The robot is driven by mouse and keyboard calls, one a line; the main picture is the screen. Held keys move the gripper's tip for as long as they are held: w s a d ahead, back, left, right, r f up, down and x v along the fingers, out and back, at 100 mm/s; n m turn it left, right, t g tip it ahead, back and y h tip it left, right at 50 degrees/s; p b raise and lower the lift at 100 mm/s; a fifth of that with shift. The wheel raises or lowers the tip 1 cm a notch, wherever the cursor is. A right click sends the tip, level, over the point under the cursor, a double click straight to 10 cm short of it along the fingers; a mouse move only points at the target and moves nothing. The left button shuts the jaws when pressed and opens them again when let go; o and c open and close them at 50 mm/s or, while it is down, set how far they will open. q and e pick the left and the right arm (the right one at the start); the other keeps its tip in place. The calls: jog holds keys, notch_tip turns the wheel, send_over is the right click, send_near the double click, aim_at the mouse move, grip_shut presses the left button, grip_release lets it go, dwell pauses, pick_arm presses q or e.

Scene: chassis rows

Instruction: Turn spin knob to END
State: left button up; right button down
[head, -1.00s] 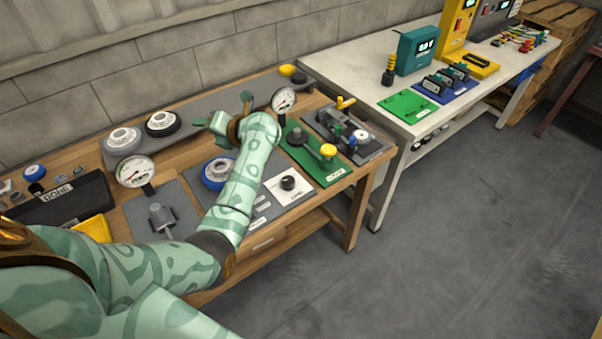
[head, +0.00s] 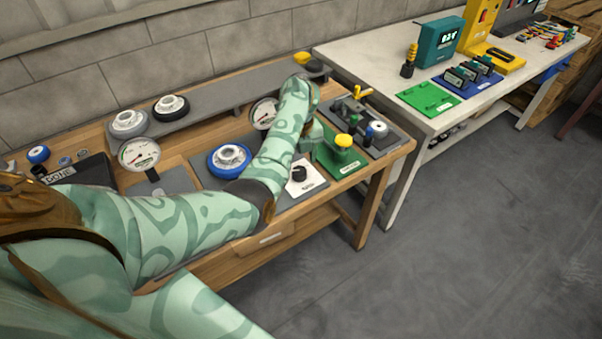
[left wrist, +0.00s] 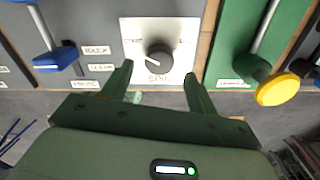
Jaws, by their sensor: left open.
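The spin knob (head: 299,173) is a round black knob on a white plate (head: 310,184) at the front of the wooden bench. In the left wrist view the knob (left wrist: 158,57) has a pale pointer mark facing left, and the plate (left wrist: 132,24) reads SPIN below it, with small labels at upper left and upper right. My left gripper (left wrist: 159,74) is open and empty, with its fingertips left and right of the knob's near side, apart from it. In the head view my left arm hides most of the gripper. My right gripper is not in view.
A blue-rimmed wheel (head: 229,159) stands left of the plate, and a green board with a yellow-knobbed lever (head: 343,141) stands right. Gauges (head: 139,154) line the bench. A pale table (head: 357,50) with boxes is at right. The floor in front is clear.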

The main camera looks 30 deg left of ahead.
aim_at(299, 170)
pick_arm(q)
notch_tip(299, 170, down, 4)
jog(key=shift+f+b, duration=0.2)
jog(key=shift+b, duration=0.45)
jog(key=c, duration=1)
